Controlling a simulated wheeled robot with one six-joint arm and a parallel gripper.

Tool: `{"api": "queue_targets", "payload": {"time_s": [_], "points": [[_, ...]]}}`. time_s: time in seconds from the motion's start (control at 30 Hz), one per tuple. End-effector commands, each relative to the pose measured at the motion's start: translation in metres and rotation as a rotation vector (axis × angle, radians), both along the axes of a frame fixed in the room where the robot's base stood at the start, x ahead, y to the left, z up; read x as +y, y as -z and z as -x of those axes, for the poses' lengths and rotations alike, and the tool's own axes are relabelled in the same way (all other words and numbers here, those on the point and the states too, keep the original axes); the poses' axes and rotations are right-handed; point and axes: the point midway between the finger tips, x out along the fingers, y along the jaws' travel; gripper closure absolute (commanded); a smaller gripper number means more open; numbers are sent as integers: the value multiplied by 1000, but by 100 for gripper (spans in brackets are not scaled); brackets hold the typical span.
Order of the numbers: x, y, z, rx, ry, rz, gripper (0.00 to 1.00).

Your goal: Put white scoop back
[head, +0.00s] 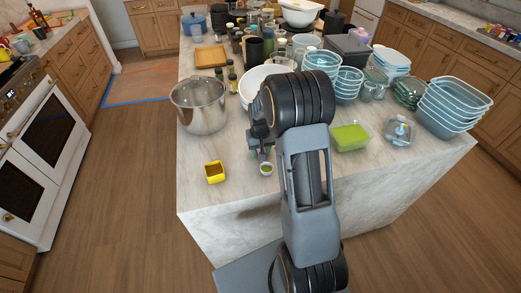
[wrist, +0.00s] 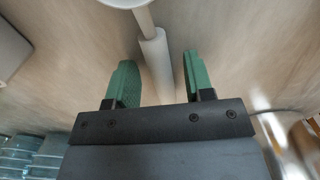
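The white scoop's handle (wrist: 156,60) runs between my gripper's two green fingers in the wrist view. Part of its round white bowl (wrist: 125,2) shows at the top edge. My gripper (wrist: 156,57) is open around the handle, with a clear gap to the right finger; the left finger is closer to the handle. In the head view, my gripper (head: 265,153) is low over the front part of the marble island, partly hidden by my arm. A small round pale cup (head: 266,169), which looks like the scoop's bowl, shows just in front of it.
A yellow square container (head: 215,172) is to the left on the island (head: 194,195). A steel pot (head: 199,106) and white bowl (head: 255,84) stand behind. A green-filled box (head: 350,137) and stacked glass containers (head: 450,104) are to the right. The front left corner is clear.

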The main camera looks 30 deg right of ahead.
Motion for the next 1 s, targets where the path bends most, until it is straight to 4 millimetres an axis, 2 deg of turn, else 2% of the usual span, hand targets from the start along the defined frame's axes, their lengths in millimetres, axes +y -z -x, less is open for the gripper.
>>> {"api": "queue_targets", "payload": {"time_s": [0.27, 0.4, 0.47, 0.8, 1.0], "points": [[0, -1, 0, 0, 0, 0, 48], [0, -9, -1, -4, 0, 1, 48], [0, -17, -1, -5, 0, 1, 48], [0, -82, 0, -6, 0, 1, 48], [0, -109, 1, -3, 0, 1, 48]]}}
